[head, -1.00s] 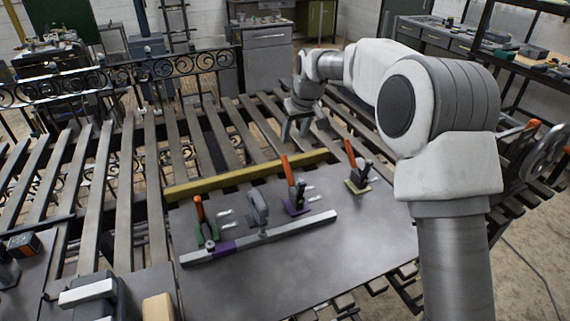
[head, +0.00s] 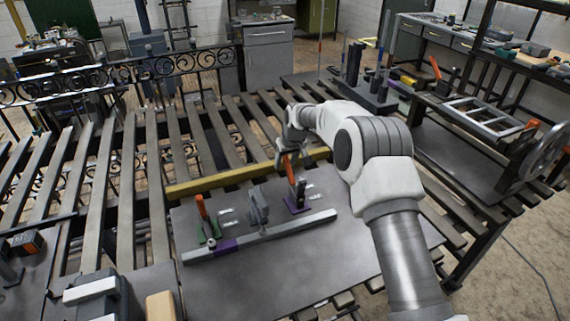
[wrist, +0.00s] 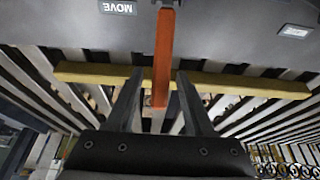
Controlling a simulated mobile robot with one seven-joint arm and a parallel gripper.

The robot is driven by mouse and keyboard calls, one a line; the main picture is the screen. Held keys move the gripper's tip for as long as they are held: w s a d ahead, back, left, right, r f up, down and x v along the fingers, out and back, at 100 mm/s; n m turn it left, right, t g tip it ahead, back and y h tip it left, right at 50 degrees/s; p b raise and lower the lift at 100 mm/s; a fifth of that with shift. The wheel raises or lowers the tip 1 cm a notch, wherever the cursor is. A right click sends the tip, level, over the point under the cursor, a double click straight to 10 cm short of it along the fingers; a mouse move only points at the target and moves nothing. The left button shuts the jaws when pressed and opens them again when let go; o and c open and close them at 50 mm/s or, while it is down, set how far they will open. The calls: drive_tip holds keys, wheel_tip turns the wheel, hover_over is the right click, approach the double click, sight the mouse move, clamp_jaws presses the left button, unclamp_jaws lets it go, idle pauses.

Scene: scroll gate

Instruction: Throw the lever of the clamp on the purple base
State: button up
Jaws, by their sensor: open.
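The clamp on the purple base (head: 298,204) stands on the grey plate behind a long grey bar. Its orange lever (head: 289,170) stands nearly upright, leaning slightly left. My gripper (head: 284,157) is at the top of this lever, pointing down. In the wrist view my gripper (wrist: 160,74) is open. The orange lever (wrist: 164,45) lies between its two fingers, with a visible gap on each side. A clamp on a green base (head: 208,238), with its own upright orange lever (head: 201,207), stands to the left. The clamp on the yellow base is hidden behind my arm.
A long grey bar (head: 290,229) with a purple section lies across the plate (head: 330,262). A grey upright piece (head: 259,206) stands between the two visible clamps. A yellow bar (head: 225,179) runs behind them over the slats. The plate's front is clear.

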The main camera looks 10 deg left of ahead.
drive_tip(key=shift+x, duration=0.85)
clamp_jaws()
idle(0.9)
